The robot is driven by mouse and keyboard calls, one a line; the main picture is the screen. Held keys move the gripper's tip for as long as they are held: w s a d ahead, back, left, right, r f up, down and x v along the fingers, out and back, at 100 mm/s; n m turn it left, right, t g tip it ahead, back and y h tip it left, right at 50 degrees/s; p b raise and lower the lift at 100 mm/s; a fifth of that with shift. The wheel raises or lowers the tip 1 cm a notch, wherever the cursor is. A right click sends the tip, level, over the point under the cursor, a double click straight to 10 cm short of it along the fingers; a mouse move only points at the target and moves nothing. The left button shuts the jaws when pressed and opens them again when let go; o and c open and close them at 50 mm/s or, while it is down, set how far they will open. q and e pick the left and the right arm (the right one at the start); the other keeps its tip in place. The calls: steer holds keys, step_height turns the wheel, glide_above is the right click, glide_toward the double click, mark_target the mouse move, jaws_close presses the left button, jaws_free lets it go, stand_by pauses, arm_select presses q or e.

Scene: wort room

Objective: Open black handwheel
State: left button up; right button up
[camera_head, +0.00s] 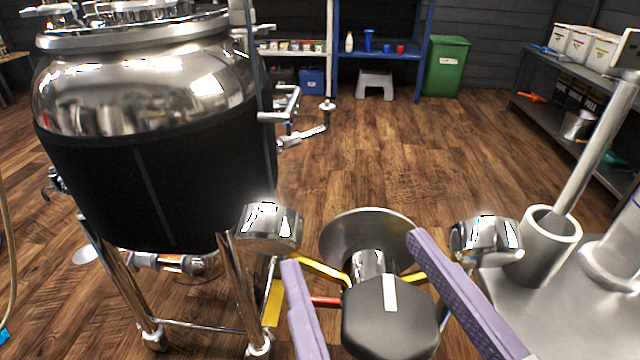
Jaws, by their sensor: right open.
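The black handwheel (388,320) is a dark rounded knob with a pale stripe on top, low in the middle of the head view. A short steel stem and a round steel disc (350,232) show just beyond it. My right gripper (352,250) is open, with one purple finger on each side of the handwheel. I cannot tell whether either finger touches it. The handwheel's lower part is cut off or hidden. My left gripper is not in view.
Steel pipe ends (272,228) flank the disc, with yellow handles and a red one near it. A large steel tank (150,150) on legs stands at left. A steel bench (565,310) with a grey cup (543,250) is at right. The wooden floor beyond is mostly clear.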

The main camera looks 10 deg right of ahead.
steer(key=shift+w, duration=0.4)
steer(key=c, duration=1.4)
steer(key=shift+a+r+n+y+p, duration=0.2)
steer(key=shift+n+y+p, duration=0.3)
steer(key=shift+y, duration=0.5)
steer(key=shift+s+a+f+n+g+y, duration=0.15)
steer(key=shift+n+g+y, duration=0.3)
steer(key=shift+y, duration=0.3)
steer(key=shift+a+f+n+g+y, duration=0.1)
steer(key=shift+n+g+y, duration=0.15)
steer(key=shift+n+y, duration=0.4)
steer(key=o, duration=1.4)
